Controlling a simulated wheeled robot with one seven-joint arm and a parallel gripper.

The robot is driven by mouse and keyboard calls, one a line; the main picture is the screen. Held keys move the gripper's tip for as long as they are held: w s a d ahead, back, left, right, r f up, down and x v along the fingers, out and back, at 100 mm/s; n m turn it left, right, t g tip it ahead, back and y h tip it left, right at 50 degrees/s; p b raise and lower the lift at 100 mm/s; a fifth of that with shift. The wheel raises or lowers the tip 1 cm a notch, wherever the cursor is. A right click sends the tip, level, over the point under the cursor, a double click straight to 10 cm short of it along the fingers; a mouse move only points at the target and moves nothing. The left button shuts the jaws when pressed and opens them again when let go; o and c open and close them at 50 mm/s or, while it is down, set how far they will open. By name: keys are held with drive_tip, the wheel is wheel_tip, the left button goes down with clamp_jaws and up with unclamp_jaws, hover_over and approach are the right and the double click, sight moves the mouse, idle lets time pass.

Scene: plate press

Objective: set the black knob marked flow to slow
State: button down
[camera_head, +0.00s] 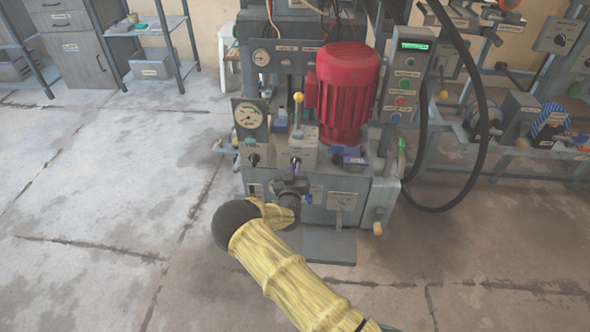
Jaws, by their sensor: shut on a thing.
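My gripper (294,176) is at the front of the press's hydraulic unit, at the end of my yellow-sleeved arm. It is shut on a small dark knob (295,162) on the grey valve block, below the yellow-tipped lever. The gripper and wrist hide part of this knob and the panel just below it. The label by it is too small to read, so I cannot confirm the word flow or tell the knob's setting. Another black knob (254,160) sits to the left, under the round gauge, apart from my gripper.
A yellow-tipped lever (298,108) stands just above my gripper. A red motor (347,95) is behind it to the right. A pointer plate (342,202) is on the tank front. A black hose (480,130) loops at right. The floor at left is clear.

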drive_tip(key=shift+a+f+n, duration=0.1)
drive_tip(key=shift+n, duration=1.6)
drive_tip(key=shift+f+n, duration=0.1)
drive_tip(key=shift+n, duration=1.6)
drive_tip(key=shift+s, duration=0.1)
drive_tip(key=c, duration=1.5)
unclamp_jaws()
drive_tip(key=shift+a, duration=0.15)
drive_tip(key=shift+o, duration=0.2)
drive_tip(key=shift+r, duration=0.1)
drive_tip(key=s+p, duration=0.5)
drive_tip(key=s, duration=1.2)
drive_tip(key=shift+s+a, duration=0.2)
drive_tip(key=shift+s, duration=0.05)
